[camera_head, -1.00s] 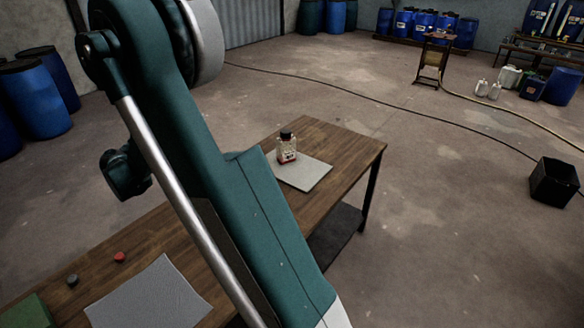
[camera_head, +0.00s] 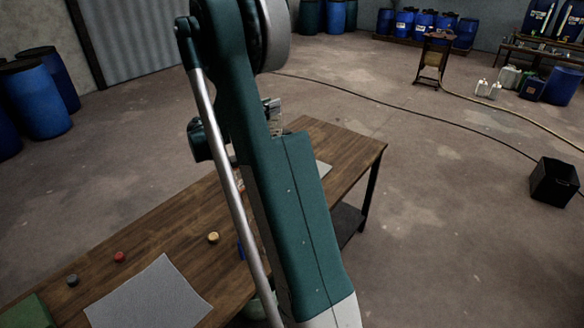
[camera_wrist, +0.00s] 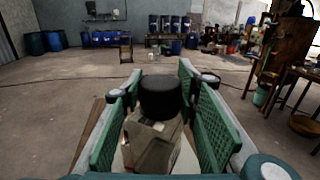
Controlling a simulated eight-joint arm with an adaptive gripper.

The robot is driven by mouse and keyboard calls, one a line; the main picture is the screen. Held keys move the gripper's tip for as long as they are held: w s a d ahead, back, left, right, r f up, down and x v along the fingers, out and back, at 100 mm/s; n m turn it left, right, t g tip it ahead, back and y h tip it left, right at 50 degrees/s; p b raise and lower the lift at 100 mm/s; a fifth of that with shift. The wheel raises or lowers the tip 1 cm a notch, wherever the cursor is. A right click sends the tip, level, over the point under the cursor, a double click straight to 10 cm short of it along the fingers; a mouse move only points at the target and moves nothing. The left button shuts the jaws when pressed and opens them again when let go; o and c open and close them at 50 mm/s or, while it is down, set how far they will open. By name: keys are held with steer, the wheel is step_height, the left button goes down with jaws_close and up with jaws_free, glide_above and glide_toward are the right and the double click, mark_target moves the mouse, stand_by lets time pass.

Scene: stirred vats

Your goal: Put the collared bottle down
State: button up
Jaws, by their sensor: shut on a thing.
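In the wrist view the bottle (camera_wrist: 154,146) has a black cap (camera_wrist: 160,97) and a pale body with a label. It sits upright in the picture between the two green-padded fingers of my gripper (camera_wrist: 160,76), which are shut on it. The bottle's lower part is cut off by the near edge of the picture. In the head view my arm hides the bottle and most of the gripper. A light board (camera_head: 324,168) on the table shows partly beside my arm. I cannot tell how high the bottle is above it.
The wooden table (camera_head: 345,148) carries a grey mat (camera_head: 150,296), a red cap (camera_head: 119,257), a dark cap (camera_head: 72,280) and a yellowish cap (camera_head: 213,237). A green thing (camera_head: 28,312) is at the lower left. A black bin (camera_head: 553,182) stands on the floor at right.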

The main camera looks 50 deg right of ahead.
steer(key=s+d+m+g, duration=0.1)
steer(key=s+d+g, duration=0.1)
steer(key=s+d, duration=0.8)
step_height(320, 180, down, 11)
steer(key=d, duration=0.1)
steer(key=shift+w+y, duration=0.3)
steer(key=shift+w, duration=0.1)
steer(key=shift+d, duration=0.1)
step_height(320, 180, down, 6)
steer(key=b, duration=0.1)
steer(key=shift+f, duration=0.2)
steer(key=shift+f+b, duration=0.6)
steer(key=shift+f, duration=1.3)
